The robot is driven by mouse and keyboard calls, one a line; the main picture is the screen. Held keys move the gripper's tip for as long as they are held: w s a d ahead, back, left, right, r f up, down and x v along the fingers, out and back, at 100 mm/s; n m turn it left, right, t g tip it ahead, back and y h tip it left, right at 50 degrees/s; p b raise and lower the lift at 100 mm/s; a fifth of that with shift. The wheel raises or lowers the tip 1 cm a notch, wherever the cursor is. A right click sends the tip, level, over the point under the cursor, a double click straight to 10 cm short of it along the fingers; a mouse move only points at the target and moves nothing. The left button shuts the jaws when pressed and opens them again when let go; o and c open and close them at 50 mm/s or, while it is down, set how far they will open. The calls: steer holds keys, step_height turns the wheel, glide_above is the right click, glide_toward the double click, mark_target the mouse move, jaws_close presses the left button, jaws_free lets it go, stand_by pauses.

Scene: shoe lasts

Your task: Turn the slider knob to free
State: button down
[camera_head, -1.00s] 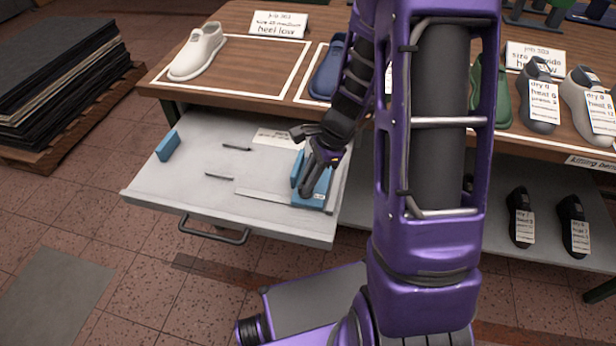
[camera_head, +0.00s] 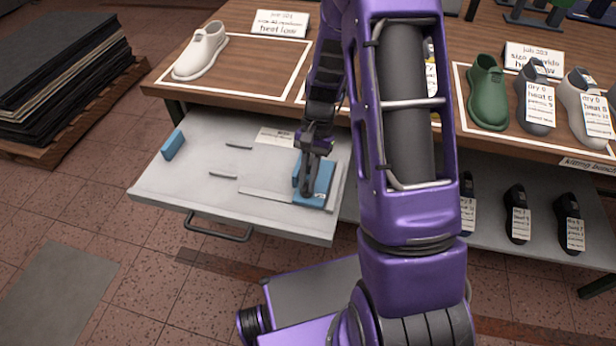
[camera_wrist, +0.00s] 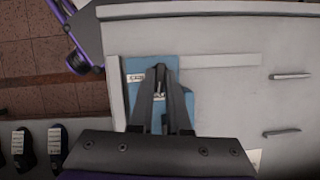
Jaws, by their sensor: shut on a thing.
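The blue slider (camera_head: 323,182) sits near the right end of the pulled-out grey drawer board (camera_head: 180,192), beside a thin raised rail. It also shows in the wrist view (camera_wrist: 135,66), with a small white label (camera_wrist: 136,78) at its left. My gripper (camera_head: 307,188) reaches down onto the slider from above. In the wrist view my gripper (camera_wrist: 160,72) has its two fingers close together on a small pale knob (camera_wrist: 159,96) on the slider. The fingers hide most of the knob, and I cannot read the label or tell the knob's setting.
A blue block (camera_head: 173,145) stands at the board's left edge, with two short dark bars between. A handle (camera_head: 220,232) is on the drawer front. The wooden bench (camera_head: 250,75) behind holds shoe lasts and cards. Dark sheets (camera_head: 60,70) are stacked at left.

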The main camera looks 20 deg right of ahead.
steer(key=shift+n+h, duration=0.3)
steer(key=shift+n, duration=0.5)
steer(key=c, duration=0.9)
jaws_free()
steer(key=v, duration=0.5)
steer(key=p+v, duration=0.1)
steer(key=v, duration=0.5)
steer(key=p+v, duration=0.1)
steer(key=v, duration=0.5)
steer(key=shift+w+r, duration=0.15)
steer(key=shift+w, duration=0.2)
